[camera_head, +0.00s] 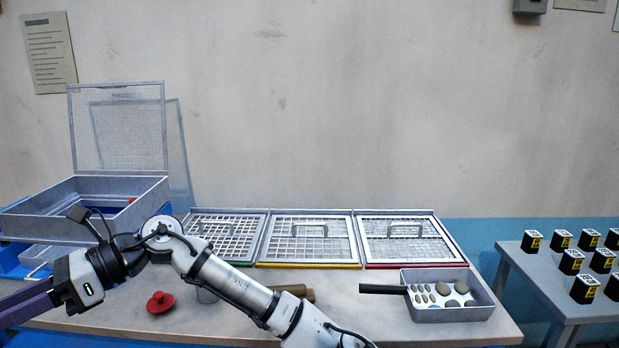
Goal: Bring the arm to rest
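My arm reaches in from the bottom of the head view, bends at an elbow over the table's left part, and ends toward the left edge. My gripper (28,302) shows as dark purple parts beyond the white wrist, cut off by the left picture edge. Its fingertips are out of the picture, so I cannot tell whether it is open or shut, or whether it holds anything.
A grey bin (150,188) with a raised mesh lid stands behind my arm. Three sieve frames (310,265) line the table's back. A red knobbed piece (160,302) and a tray of stones (452,314) lie in front. Black boxes (585,289) stand on a right-hand table.

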